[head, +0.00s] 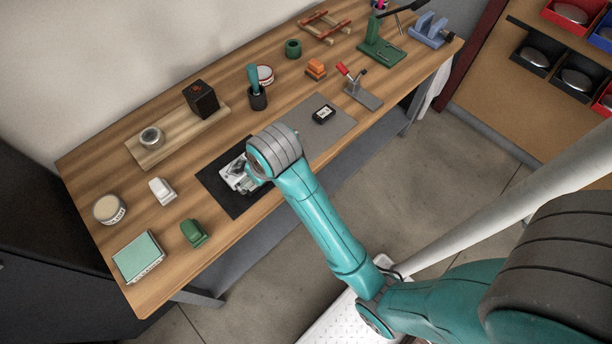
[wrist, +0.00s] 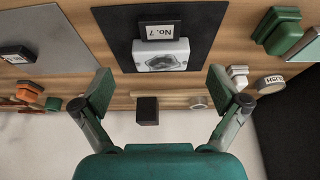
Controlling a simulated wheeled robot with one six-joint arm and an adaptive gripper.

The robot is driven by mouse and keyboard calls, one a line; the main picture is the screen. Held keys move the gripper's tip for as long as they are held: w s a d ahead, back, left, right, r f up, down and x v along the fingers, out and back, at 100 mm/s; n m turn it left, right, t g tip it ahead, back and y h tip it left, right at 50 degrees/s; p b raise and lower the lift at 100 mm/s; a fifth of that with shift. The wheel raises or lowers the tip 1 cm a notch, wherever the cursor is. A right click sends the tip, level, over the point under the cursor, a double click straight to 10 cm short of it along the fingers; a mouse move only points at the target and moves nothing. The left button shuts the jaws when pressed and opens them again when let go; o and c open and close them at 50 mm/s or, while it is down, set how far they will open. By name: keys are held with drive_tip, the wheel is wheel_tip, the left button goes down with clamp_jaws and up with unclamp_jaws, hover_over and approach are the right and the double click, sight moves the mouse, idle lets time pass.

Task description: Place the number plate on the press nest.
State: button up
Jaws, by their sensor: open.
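A black number plate with a white "No. 7" label (wrist: 158,32) shows upside down in the wrist view, at the far edge of a pale grey block with a rounded recess or picture (wrist: 160,62). The block, possibly the press nest, lies on a black mat (wrist: 205,20). I cannot tell whether the plate rests on it or just behind it. In the head view the block (head: 236,176) is partly hidden by my arm. My gripper (wrist: 162,92) is open and empty, its fingers spread wide on the near side of the block.
A grey mat (head: 338,124) beside the black one holds a small black item with a white label (head: 323,114). A wooden board (head: 170,140) carries a dark box (head: 201,98). A green object (head: 193,234) stands near the front edge.

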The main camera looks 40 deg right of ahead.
drive_tip(key=s+f+t, duration=0.3)
drive_tip(key=s+f, duration=0.4)
drive_tip(key=s+r+t, duration=0.2)
drive_tip(key=s+t, duration=0.2)
drive_tip(key=s, duration=1.2)
drive_tip(key=shift+o, duration=0.3)
drive_tip(key=s+r+t, duration=0.3)
drive_tip(key=s+r, duration=0.5)
drive_tip(key=shift+s+r, duration=0.35)
drive_tip(key=shift+s, duration=0.05)
